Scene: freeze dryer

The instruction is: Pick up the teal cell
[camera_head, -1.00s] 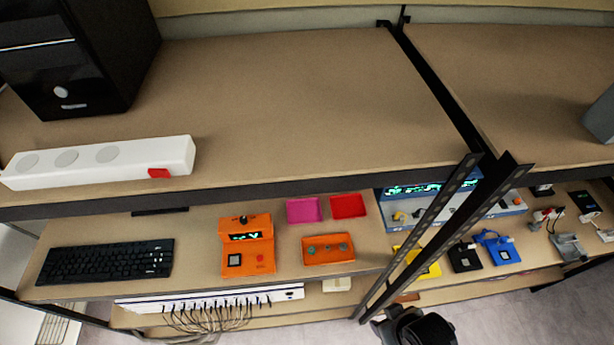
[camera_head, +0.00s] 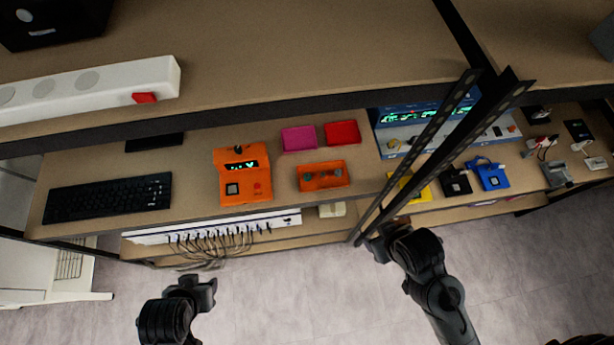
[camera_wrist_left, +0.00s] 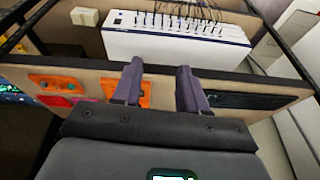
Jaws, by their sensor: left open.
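My left gripper (camera_head: 205,284) is over the floor in front of the bench, left of and well short of the tray. Its fingers (camera_wrist_left: 160,85) are apart with nothing between them. My right gripper (camera_head: 378,246) is by the rack post; its jaws are unclear.
An orange device (camera_head: 243,190) stands left of the tray. Pink (camera_head: 299,138) and red (camera_head: 342,133) trays lie behind it. An upper shelf (camera_head: 270,60) overhangs the bench. A slanted rack post (camera_head: 440,150) stands to the right. A keyboard (camera_head: 108,198) lies at left.

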